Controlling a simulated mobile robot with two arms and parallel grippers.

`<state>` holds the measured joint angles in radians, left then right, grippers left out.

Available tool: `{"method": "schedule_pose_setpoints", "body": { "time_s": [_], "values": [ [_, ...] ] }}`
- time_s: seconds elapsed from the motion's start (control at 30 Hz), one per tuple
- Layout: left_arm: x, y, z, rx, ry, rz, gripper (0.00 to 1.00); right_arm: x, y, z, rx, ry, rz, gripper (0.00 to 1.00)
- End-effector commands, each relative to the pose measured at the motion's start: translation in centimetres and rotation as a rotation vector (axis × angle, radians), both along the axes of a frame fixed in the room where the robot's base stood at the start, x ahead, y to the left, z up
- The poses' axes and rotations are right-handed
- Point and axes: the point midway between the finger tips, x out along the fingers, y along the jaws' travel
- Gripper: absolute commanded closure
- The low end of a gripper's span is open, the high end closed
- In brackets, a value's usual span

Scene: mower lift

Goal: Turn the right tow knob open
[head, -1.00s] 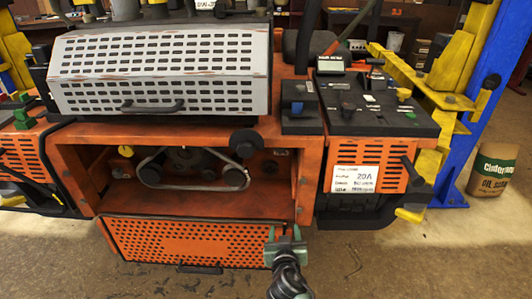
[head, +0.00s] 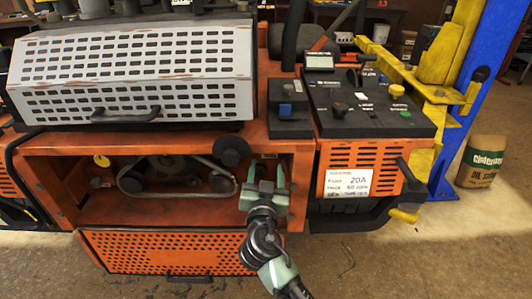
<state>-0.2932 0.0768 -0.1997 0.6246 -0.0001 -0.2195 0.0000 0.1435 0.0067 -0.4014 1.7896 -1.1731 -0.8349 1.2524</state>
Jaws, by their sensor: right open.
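My right gripper (head: 266,176) is open, with its two fingers pointing up and away at the right end of the open bay of the orange mower (head: 45,170). The space between the fingers looks empty. No right tow knob can be made out with certainty; the part of the bay behind my gripper and wrist is hidden. A yellow round knob (head: 101,160) sits at the left of the bay. A large black round knob (head: 231,149) sits at the bay's upper edge, up and left of my gripper. My left gripper is not in view.
Belt pulleys (head: 220,183) are in the bay. An orange perforated panel (head: 150,252) hangs below it, and a grey slotted cover (head: 140,70) is above. A control console (head: 375,105) stands at the right, beside yellow and blue lift parts (head: 470,110). The floor in front is clear.

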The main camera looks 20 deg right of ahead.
Motion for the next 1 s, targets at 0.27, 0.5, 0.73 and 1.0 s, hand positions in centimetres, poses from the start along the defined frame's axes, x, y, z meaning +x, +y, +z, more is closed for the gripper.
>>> {"method": "schedule_pose_setpoints", "body": {
  "time_s": [0.27,0.5,0.73,1.0],
  "values": [
    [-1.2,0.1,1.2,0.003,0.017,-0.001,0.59,4.3,-1.7,0.2,-0.003,0.001,-0.001,0.46],
    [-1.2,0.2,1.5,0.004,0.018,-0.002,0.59,5.9,-2.3,0.0,-0.001,0.003,-0.002,0.46],
    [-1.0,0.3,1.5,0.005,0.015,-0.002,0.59,5.9,-2.3,-0.1,0.0,0.002,-0.001,0.46],
    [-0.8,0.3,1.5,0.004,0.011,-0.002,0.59,5.9,-2.3,-0.1,-0.001,0.003,-0.001,1.0]
  ]
}}
